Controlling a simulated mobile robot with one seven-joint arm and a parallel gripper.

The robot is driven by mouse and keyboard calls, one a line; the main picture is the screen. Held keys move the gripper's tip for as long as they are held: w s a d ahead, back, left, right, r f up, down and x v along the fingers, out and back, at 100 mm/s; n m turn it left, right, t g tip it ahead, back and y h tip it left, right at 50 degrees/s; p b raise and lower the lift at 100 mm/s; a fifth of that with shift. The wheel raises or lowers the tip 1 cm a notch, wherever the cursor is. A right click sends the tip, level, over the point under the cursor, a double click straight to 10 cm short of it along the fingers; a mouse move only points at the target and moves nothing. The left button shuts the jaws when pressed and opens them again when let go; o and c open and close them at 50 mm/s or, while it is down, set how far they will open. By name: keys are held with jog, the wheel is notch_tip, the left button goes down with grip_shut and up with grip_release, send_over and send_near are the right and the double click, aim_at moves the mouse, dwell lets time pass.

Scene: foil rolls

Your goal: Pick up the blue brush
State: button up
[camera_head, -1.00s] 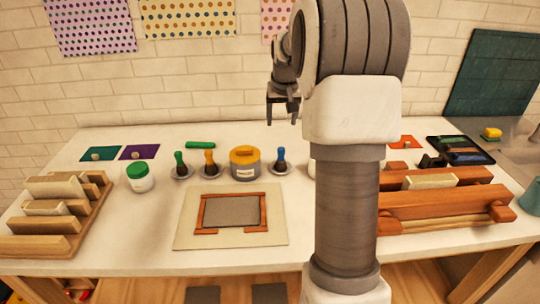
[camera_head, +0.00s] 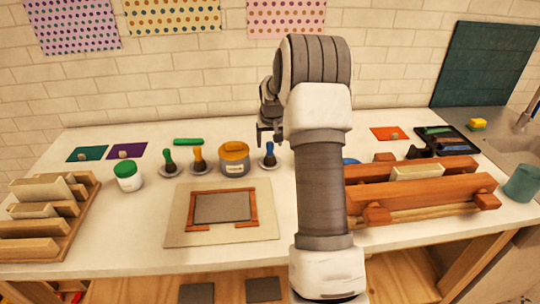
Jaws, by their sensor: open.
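The blue brush (camera_head: 269,152) stands upright on a small pale dish (camera_head: 268,165), to the right of the jar with the orange-yellow lid. It has a blue handle above a dark lower part. My gripper (camera_head: 268,138) points down close to the blue brush, at or just above its top in the picture. The gripper is open and holds nothing. I cannot tell how far in front of or behind the brush it is.
The lidded jar (camera_head: 234,158), a yellow-handled brush (camera_head: 198,158) and a green-handled brush (camera_head: 170,161) stand left of the blue brush. A framed board (camera_head: 177,230) lies in front. A wooden press (camera_head: 425,190) is at right, and a wooden rack (camera_head: 80,225) at left.

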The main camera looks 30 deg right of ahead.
aim_at(270, 153)
jog(key=shift+x, duration=1.45)
jog(key=shift+d, duration=0.1)
jog(key=shift+c, duration=0.3)
grip_shut()
